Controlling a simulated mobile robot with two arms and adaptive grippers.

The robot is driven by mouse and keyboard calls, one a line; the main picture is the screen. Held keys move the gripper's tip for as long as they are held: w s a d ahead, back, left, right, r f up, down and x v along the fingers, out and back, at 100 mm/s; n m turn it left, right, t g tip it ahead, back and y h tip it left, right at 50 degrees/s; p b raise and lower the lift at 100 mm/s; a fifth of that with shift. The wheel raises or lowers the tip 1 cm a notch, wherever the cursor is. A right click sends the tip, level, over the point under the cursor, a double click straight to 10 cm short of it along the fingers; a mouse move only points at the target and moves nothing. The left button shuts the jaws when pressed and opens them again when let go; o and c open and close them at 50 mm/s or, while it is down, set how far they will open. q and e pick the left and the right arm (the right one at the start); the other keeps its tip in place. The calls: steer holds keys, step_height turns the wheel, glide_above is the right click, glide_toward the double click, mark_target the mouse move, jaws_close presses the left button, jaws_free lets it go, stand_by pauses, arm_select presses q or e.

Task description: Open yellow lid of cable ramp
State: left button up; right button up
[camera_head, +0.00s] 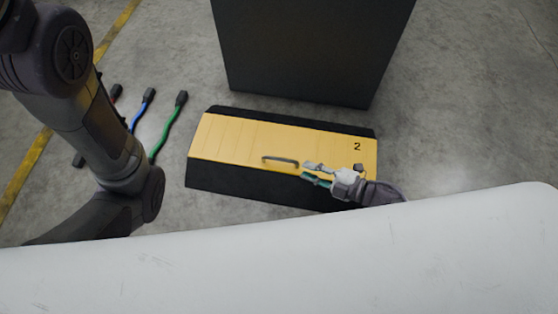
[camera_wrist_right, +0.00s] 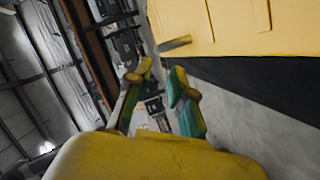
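The cable ramp has a yellow lid (camera_head: 230,138) on a black base (camera_head: 230,183), on the floor in the middle of the head view. The lid lies closed and has a dark bar handle (camera_head: 281,159) near its front edge and a number 2 at its right. My right gripper (camera_head: 305,172) is open, with its fingertips just right of the handle and apart from it. In the right wrist view the fingers (camera_wrist_right: 160,80) are spread with nothing between them, and the handle (camera_wrist_right: 174,44) shows ahead beside the yellow lid (camera_wrist_right: 240,30). My left gripper is not seen; only my left arm shows.
A large dark box (camera_head: 310,50) stands right behind the ramp. Blue (camera_head: 140,108), green (camera_head: 168,128) and red cables with black plugs lie on the floor to the left, partly behind my left arm. Bare concrete is free at the right.

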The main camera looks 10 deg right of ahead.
mark_target(282, 160)
steer(key=b+x, duration=0.4)
steer(key=x, duration=0.5)
steer(key=shift+w+a+f, duration=0.1)
steer(key=shift+a+f, duration=0.05)
steer(key=shift+a, duration=0.05)
steer(key=shift+w+a, duration=0.25)
steer(key=shift+a, duration=0.1)
jaws_close()
